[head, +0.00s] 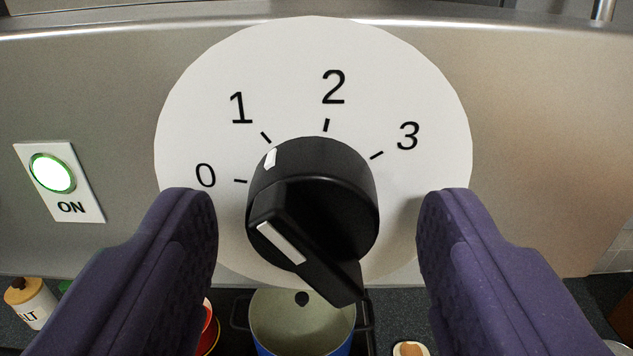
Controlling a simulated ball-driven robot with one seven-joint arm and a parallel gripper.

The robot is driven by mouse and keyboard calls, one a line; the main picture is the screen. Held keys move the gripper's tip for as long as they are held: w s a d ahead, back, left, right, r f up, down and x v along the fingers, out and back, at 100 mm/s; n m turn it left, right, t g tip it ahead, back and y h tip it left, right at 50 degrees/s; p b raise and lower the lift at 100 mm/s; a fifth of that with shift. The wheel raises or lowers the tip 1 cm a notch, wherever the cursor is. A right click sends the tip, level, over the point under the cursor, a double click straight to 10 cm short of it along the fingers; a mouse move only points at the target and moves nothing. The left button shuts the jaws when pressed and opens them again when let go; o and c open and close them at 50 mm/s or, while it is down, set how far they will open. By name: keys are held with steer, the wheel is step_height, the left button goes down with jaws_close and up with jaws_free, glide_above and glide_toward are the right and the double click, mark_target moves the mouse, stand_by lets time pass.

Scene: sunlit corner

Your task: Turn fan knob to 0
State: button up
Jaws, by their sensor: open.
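The black fan knob (325,190) sits on a round white dial plate (420,90) marked 0, 1, 2 and 3. The white mark on the knob's rim lies close to the tick for 1. The knob's raised grip bar slants from upper left to lower right and carries a white stripe. The 0 label (205,175) is to the left of the knob. My gripper (318,205) is open, with one purple finger on each side of the knob. Both fingers appear apart from the knob.
The dial is on a brushed metal panel (540,130). A lit green-rimmed button (52,173) labelled ON is at left. Below are a blue pot (300,320), a red pot (208,330), a salt jar (30,300) and a small brown-and-white item (410,349).

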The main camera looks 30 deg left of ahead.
steer(key=c, duration=1)
steer(key=shift+c, duration=0.2)
steer(key=shift+n, duration=0.3)
steer(key=n+b, duration=0.2)
steer(key=n, duration=0.1)
steer(key=shift+f+b, duration=0.1)
steer(key=shift+b, duration=0.25)
steer(key=n+b, duration=0.2)
steer(key=n, duration=0.3)
steer(key=shift+w, duration=0.1)
steer(key=shift+n, duration=0.3)
steer(key=o, duration=1)
